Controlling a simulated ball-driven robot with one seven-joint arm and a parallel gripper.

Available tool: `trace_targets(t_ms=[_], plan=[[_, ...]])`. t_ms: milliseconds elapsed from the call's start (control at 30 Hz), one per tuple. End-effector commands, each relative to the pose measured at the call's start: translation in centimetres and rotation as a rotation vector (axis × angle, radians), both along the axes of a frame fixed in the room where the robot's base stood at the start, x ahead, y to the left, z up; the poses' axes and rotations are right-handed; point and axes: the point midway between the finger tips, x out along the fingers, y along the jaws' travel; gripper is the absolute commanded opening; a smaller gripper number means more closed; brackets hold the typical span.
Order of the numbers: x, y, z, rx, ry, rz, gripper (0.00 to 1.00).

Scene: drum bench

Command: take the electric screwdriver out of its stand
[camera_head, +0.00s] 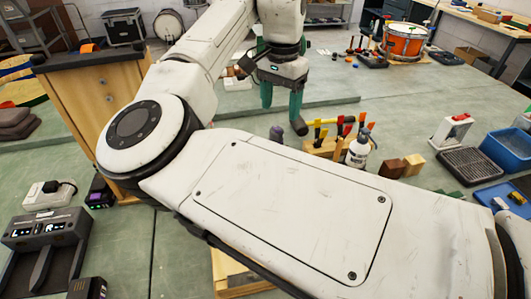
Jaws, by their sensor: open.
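My gripper (282,104) hangs fingers-down beyond my arm, its two green fingers apart. Nothing clear shows between them. A dark rounded piece shows at the lower end of the right finger; I cannot tell whether it is a fingertip or a separate thing behind. I cannot pick out the electric screwdriver or its stand for certain. A wooden rack (323,149) with several red, yellow and black handled tools stands to the right of and below the gripper. A dark purplish knob (276,133) shows just below the gripper, its lower part hidden by my arm.
A white spray bottle (358,148) and wooden blocks (413,164) stand right of the rack. A white device with a red top (452,131), a dark grille tray (469,168) and a blue bin (508,148) are farther right. An orange drum (404,41) stands behind. My arm hides the middle bench.

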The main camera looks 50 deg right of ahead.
Motion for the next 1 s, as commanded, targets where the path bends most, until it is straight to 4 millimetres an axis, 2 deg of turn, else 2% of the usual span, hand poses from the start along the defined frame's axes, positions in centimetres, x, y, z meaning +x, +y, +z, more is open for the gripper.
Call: trace_targets(t_ms=[67,400,633,833,1000], plan=[[0.2,0.3,-0.2,0.01,0.0,0.002,0.68],[0.2,0.3,-4.7,0.01,0.001,0.002,0.68],[0.3,0.3,-6.4,0.01,0.001,0.002,0.68],[0.4,0.3,-9.3,0.01,0.001,0.002,0.68],[0.4,0.3,-10.6,0.009,0.001,0.003,0.68]])
